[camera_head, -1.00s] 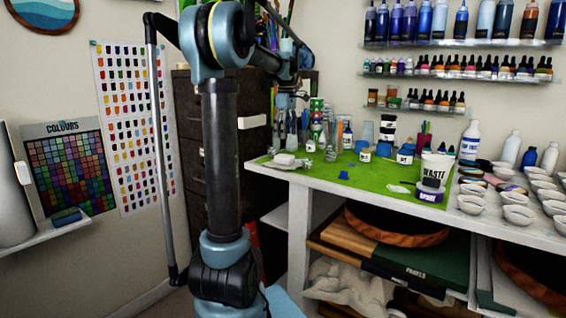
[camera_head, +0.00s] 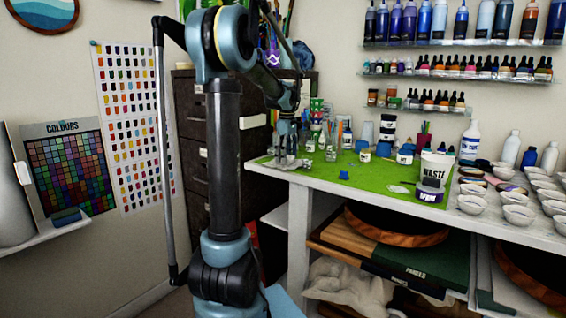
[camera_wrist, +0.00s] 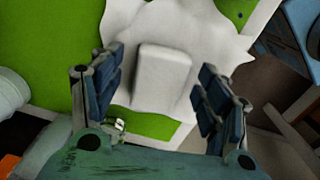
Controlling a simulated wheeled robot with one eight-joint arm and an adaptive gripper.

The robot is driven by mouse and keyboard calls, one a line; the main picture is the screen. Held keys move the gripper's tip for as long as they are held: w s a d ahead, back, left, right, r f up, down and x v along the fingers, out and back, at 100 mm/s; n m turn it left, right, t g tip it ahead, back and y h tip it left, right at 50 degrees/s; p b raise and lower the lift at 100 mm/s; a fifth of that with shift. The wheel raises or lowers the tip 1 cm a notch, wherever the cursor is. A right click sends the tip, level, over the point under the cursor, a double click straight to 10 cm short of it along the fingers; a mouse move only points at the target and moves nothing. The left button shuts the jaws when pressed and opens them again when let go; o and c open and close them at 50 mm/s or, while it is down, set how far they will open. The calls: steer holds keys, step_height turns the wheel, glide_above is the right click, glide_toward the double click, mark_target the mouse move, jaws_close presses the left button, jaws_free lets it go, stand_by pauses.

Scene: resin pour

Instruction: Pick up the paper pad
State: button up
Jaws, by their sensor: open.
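The paper pad (camera_wrist: 163,76) is a small white rounded block in the wrist view. It lies on a crumpled white sheet or cloth (camera_wrist: 205,30) over the green mat. My gripper (camera_wrist: 160,88) is open, with one blue-padded finger on each side of the pad and visible gaps between. Whether the fingertips are down at the pad's height is hard to tell. In the head view my gripper (camera_head: 287,160) points down at the left end of the table and largely hides the pad there.
The green mat (camera_head: 318,177) covers the left table end. Jars and brushes stand close behind my gripper. A small blue item (camera_head: 344,175) and a waste cup (camera_head: 436,169) are to the right. A dark drawer cabinet (camera_head: 250,160) stands left of the table.

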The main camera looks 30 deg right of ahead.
mark_target(287, 156)
steer(key=c, duration=0.9)
steer(key=shift+o, duration=0.2)
steer(key=shift+r, duration=0.15)
step_height(287, 156, up, 10)
